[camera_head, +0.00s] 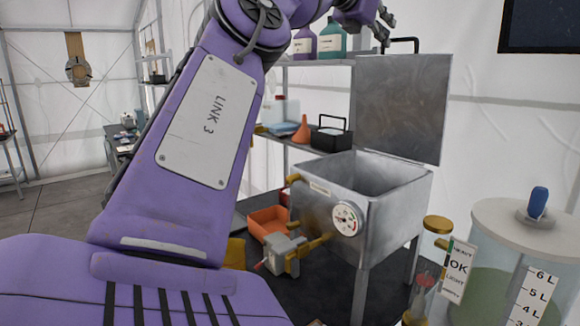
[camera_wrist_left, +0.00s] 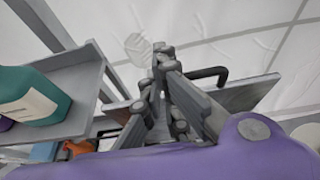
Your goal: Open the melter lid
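The melter (camera_head: 365,205) is a grey metal box on legs, with a round dial and brass valves on its front. Its lid (camera_head: 400,105) stands upright at the back, so the box's opening is uncovered. A dark handle (camera_head: 404,41) sits on the lid's top edge and also shows in the left wrist view (camera_wrist_left: 212,73). My left gripper (camera_head: 386,30) is above the lid's upper left, close to the handle but not around it. Its fingers look parted and empty in the left wrist view (camera_wrist_left: 158,75). My right gripper is not in view.
Shelves behind hold a purple bottle (camera_head: 304,44), a teal bottle (camera_head: 332,38), an orange funnel (camera_head: 302,130) and a dark toolbox (camera_head: 330,138). An orange bin (camera_head: 268,222) lies left of the melter. A clear tank (camera_head: 500,255) stands at the right. My left arm blocks much of the left side.

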